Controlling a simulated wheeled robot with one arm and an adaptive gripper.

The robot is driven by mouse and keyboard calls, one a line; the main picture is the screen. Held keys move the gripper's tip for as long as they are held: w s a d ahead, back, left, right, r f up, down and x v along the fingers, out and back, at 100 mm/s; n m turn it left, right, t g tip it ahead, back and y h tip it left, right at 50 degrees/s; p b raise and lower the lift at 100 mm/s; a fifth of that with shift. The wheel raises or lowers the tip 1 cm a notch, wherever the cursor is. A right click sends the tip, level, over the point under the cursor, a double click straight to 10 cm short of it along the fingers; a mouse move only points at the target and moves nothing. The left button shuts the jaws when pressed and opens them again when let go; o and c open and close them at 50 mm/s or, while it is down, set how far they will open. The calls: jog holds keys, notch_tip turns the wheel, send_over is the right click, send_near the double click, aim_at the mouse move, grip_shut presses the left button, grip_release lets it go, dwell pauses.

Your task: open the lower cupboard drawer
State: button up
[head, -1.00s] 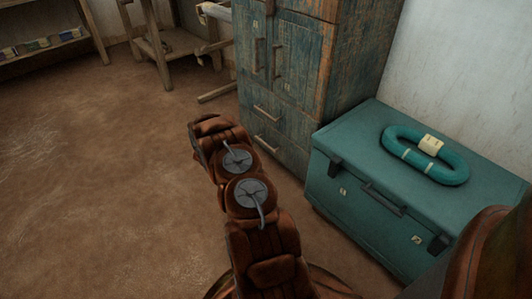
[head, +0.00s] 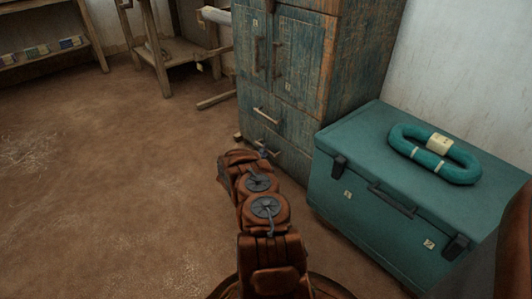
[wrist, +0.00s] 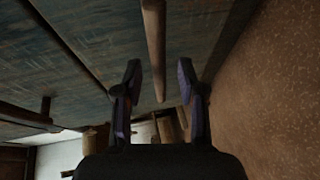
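The cupboard (head: 305,100) is worn blue-green wood, with two doors above two drawers. The upper drawer has a bar handle (head: 265,116). The lower drawer (head: 289,157) is beneath it and looks closed; my arm partly hides its front and handle. In the wrist view, my gripper (wrist: 158,70) is open, close to the cupboard front. A wooden bar handle (wrist: 153,45), apparently the lower drawer's, runs between the two fingers in the picture, with visible gaps on both sides. Another handle (wrist: 25,114) shows farther left.
A wooden frame (head: 160,55) and a low shelf (head: 45,60) stand at the back left. The brown floor on the left is clear.

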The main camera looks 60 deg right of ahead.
jog(key=shift+b+x, duration=0.3)
jog(key=shift+x, duration=0.75)
grip_shut()
